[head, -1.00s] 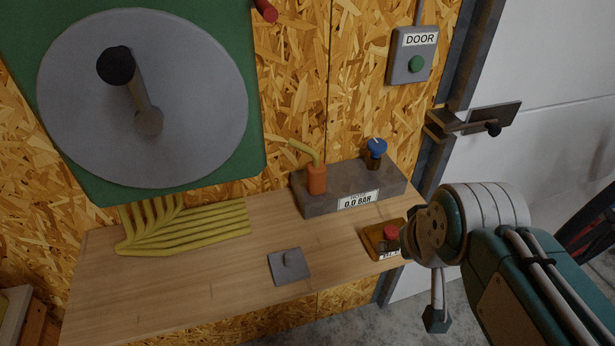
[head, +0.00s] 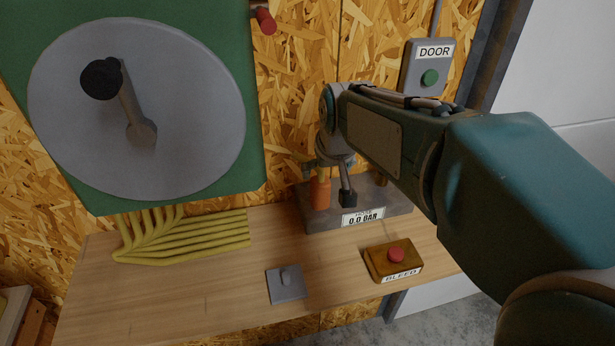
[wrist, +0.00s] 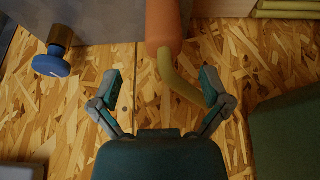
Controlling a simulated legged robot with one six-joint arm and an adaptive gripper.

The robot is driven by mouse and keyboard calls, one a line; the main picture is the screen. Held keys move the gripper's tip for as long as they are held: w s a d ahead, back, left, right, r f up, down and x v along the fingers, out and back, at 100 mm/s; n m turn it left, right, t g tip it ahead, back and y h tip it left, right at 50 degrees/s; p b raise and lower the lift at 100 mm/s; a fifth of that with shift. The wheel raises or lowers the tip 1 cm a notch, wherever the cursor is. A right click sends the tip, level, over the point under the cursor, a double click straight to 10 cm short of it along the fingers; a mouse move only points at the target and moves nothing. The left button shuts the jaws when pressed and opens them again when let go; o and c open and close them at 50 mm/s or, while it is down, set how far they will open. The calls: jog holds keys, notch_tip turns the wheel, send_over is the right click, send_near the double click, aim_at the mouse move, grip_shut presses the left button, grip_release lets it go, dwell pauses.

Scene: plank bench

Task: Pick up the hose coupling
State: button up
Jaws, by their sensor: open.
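The hose coupling (head: 320,194) is an orange cylinder with a yellow-green hose, on a grey block marked 0.0 BAR (head: 377,203). In the head view my arm covers the hose and part of the block. In the wrist view the coupling (wrist: 163,25) is at the top middle, and its hose bends down and right toward the right finger. My gripper (wrist: 160,86) is open and empty, with its fingers below the coupling's orange body in that picture.
A blue-topped knob (wrist: 52,64) is at the left in the wrist view. A BLEED box with a red button (head: 396,256) and a grey plate with a peg (head: 286,283) are on the bench (head: 190,295). Yellow hoses (head: 185,238) lie at left. A chipboard wall stands behind.

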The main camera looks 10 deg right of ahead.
aim_at(320, 187)
jog(key=x, duration=0.6)
jog(key=shift+a+f, duration=0.25)
jog(key=shift+f, duration=0.2)
jog(key=shift+s, duration=0.15)
jog(key=c, duration=1.3)
